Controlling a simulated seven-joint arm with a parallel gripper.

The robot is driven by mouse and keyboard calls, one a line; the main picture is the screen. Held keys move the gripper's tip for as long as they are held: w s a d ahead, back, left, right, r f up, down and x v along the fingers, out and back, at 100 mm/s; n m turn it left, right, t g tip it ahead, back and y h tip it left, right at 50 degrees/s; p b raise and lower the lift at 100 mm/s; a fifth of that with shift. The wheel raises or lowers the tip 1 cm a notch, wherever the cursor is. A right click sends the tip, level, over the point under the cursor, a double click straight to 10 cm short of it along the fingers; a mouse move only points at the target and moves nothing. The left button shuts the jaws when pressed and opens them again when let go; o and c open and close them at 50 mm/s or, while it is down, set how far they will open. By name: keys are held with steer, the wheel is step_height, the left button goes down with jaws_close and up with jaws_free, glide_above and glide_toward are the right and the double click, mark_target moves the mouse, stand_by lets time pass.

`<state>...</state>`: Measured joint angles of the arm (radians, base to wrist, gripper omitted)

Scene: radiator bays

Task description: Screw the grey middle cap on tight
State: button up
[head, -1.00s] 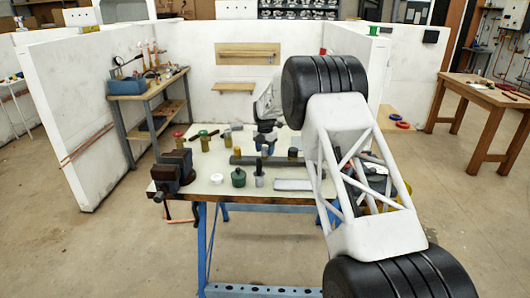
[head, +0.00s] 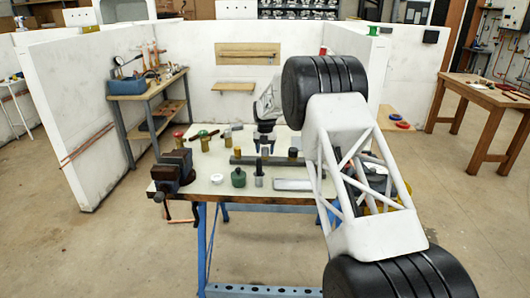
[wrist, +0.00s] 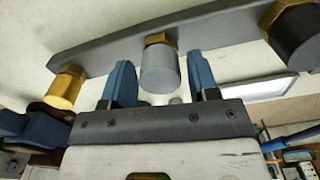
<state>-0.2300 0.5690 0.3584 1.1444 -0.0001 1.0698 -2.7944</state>
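The grey middle cap (wrist: 160,70) sits at the brass fitting in the middle of a long grey bar (wrist: 105,45), in the wrist view. My gripper (wrist: 160,88) is open. Its two blue fingers stand either side of the cap, with a narrow gap showing on each side. I cannot tell how deep the cap sits between them. The bar also shows in the head view (head: 245,160) on the bench, with my gripper (head: 265,147) over its middle. The cap is hard to make out there. How tightly it is screwed on does not show.
A brass-coloured end (wrist: 66,88) and a black cap (wrist: 297,32) flank the grey cap on the bar.

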steer(key=c, duration=0.8)
steer(key=m, duration=0.6)
steer(key=shift+m, duration=0.3)
steer(key=shift+c, duration=0.2)
steer(key=m, duration=0.3)
steer(key=shift+m, duration=0.3)
steer(key=m, duration=0.3)
steer(key=shift+m, duration=0.4)
steer(key=m, duration=0.3)
steer(key=shift+m, duration=0.4)
steer(key=m, duration=0.8)
steer(key=shift+f+m, duration=0.1)
steer(key=shift+m, duration=2.5)
